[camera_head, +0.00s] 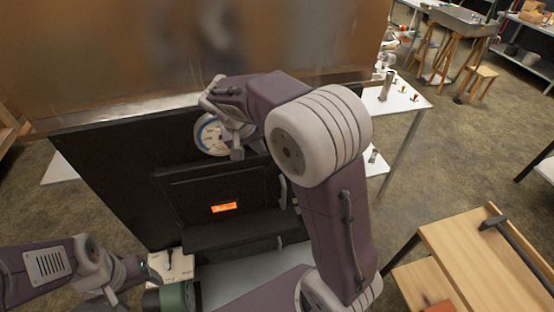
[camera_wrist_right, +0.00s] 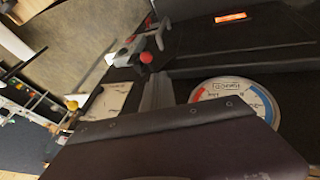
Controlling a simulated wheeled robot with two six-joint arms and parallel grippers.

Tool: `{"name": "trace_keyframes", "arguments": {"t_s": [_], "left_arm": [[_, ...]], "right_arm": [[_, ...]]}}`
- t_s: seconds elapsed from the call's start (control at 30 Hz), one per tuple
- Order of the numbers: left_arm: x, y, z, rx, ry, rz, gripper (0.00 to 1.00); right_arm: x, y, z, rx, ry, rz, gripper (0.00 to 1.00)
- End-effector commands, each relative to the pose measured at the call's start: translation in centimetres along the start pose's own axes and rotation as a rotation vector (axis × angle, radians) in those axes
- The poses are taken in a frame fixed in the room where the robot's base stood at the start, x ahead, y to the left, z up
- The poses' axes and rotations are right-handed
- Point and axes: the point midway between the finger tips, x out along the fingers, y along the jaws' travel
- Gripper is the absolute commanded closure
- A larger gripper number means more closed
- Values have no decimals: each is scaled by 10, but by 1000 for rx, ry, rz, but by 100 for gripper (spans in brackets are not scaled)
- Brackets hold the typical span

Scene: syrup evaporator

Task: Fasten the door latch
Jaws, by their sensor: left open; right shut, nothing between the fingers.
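The black firebox door (camera_head: 180,206) with a small glowing orange window (camera_head: 224,207) is on the dark evaporator front. It looks closed or nearly so; any gap is hard to tell. A pale metal latch piece (camera_head: 283,190) is at its right edge. In the right wrist view a silver latch with a red ball knob (camera_wrist_right: 146,57) stands by the door edge; whether it is engaged is unclear. My right gripper (camera_head: 237,152) is shut and empty, in front of the round dial (camera_head: 210,136), above the door and apart from the latch.
The dial also shows in the right wrist view (camera_wrist_right: 236,100). A large copper-coloured pan (camera_head: 180,50) overhangs the front. A white table (camera_head: 400,103) is behind at right, and a wooden bench (camera_head: 480,255) is at lower right. My right arm hides part of the front.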

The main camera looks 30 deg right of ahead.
Motion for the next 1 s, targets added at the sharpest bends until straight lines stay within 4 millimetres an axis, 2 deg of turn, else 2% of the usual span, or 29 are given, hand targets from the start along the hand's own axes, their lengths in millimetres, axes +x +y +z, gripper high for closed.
{"name": "trace_keyframes", "arguments": {"t_s": [0.17, 0.53, 0.8, 1.0], "left_arm": [[1, 0, 0, 0, 1, 0, 30], [3, 0, 0, 0, 1, 0, 30], [0, 0, 0, 0, 1, 0, 30], [0, 0, 0, 0, 1, 0, 30]], "right_arm": [[23, 1, 1, 0, -6, 3, 100], [101, 0, 3, -1, -6, 3, 100], [128, 22, 8, 1, -3, 0, 100], [130, 24, 9, 0, -1, 0, 100]]}}
